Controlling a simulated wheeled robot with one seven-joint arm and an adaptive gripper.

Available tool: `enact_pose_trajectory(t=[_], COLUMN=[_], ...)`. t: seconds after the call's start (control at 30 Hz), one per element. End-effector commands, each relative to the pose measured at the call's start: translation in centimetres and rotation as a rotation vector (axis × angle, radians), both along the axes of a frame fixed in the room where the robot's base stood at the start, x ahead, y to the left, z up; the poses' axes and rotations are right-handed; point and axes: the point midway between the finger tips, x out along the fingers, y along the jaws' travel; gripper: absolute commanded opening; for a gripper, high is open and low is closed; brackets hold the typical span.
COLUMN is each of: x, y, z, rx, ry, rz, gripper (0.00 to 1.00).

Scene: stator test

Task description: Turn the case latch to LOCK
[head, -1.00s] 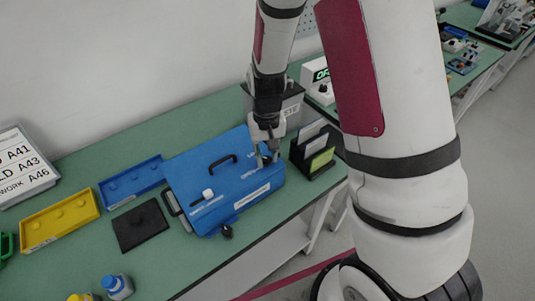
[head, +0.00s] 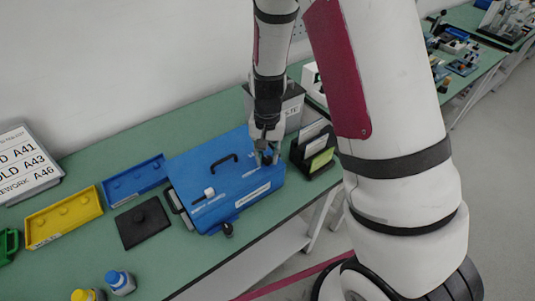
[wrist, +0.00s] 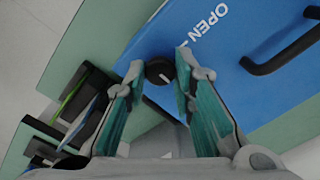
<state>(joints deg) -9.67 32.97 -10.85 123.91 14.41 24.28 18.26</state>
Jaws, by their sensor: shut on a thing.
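A blue case (head: 205,165) with a black carry handle (head: 222,162) lies on the green bench. The case latch (wrist: 159,71) is a round black knob with a white pointer line, at the case's right end in the head view. In the wrist view its pointer slants toward the lower right, away from the white OPEN label (wrist: 207,25) and its tick. My gripper (head: 267,157) is over that end, its fingers on either side of the knob; it also shows in the wrist view (wrist: 159,68), shut on the knob. No LOCK label is readable.
A black holder with cards (head: 316,152) stands close to the right of the case. A grey box (head: 292,108) stands behind my gripper. Blue (head: 135,180) and yellow (head: 62,218) trays and a black plate (head: 143,224) lie to the left. Bottles (head: 119,283) stand in front.

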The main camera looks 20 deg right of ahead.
Motion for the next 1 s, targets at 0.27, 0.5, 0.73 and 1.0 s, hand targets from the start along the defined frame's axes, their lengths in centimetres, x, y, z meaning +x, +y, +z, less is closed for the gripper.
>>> enact_pose_trajectory(t=[0.27, 0.5, 0.73, 1.0], x=[0.1, 0.0, 0.1, 0.2], y=[0.1, 0.0, 0.0, 0.1], z=[0.0, 0.0, 1.5, 6.8], rx=[0.002, 0.001, 0.001, 0.001], ry=[-0.001, -0.001, -0.004, -0.006], rz=[0.001, 0.001, 0.001, 0.002], gripper=[0.44, 0.44, 0.44, 0.44])
